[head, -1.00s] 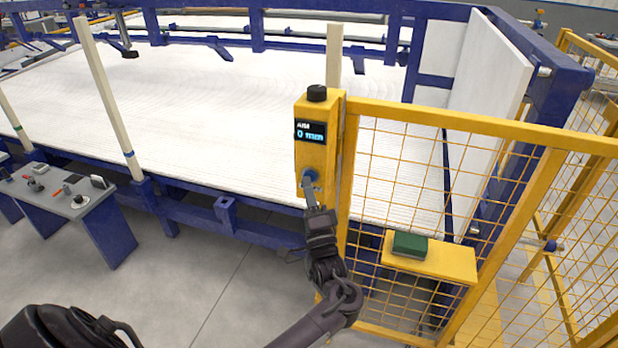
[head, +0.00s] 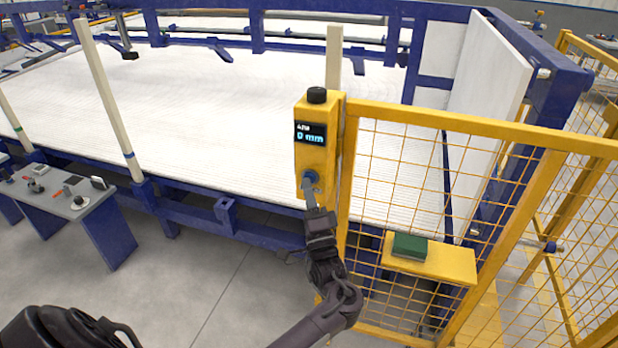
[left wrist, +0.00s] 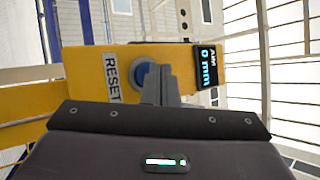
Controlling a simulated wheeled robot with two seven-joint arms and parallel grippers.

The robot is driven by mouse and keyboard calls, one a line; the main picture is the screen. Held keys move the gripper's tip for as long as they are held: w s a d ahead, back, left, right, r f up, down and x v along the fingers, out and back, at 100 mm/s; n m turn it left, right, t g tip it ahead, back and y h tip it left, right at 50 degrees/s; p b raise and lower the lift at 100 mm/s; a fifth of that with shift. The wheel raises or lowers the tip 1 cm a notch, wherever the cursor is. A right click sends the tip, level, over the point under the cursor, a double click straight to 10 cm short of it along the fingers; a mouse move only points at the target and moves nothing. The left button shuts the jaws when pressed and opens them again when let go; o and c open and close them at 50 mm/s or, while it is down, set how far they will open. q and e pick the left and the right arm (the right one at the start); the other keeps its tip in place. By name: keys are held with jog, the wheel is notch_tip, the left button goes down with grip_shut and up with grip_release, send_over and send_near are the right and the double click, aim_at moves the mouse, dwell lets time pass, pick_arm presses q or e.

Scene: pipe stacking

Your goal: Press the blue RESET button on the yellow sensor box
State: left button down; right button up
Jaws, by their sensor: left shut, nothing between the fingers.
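The yellow sensor box (head: 316,158) stands upright on the corner post of the yellow fence. It has a black knob on top and a small screen (head: 311,133) reading 0 mm. The round blue RESET button (left wrist: 140,74) sits on its front face beside a RESET label (left wrist: 112,78) in the left wrist view. The button also shows low on the box in the head view (head: 311,175). My left gripper (head: 309,187) is shut and empty, its fingertips at the button and partly covering it. I cannot tell whether the button is pushed in. My right gripper is not in view.
The yellow mesh fence (head: 450,117) runs right from the box. A green block (head: 410,246) lies on a yellow shelf (head: 450,263) at the fence. A large white table bed (head: 220,110) in a blue frame lies behind.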

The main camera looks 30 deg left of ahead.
pick_arm(q)
jog(key=shift+s+d, duration=0.15)
jog(key=shift+s, duration=0.35)
jog(key=shift+p, duration=0.3)
jog(key=s+p, duration=0.1)
jog(key=s, duration=0.1)
jog(key=s+d+p, duration=0.1)
jog(key=s+p, duration=0.1)
jog(key=shift+s+d, duration=0.1)
jog(key=shift+s, duration=0.3)
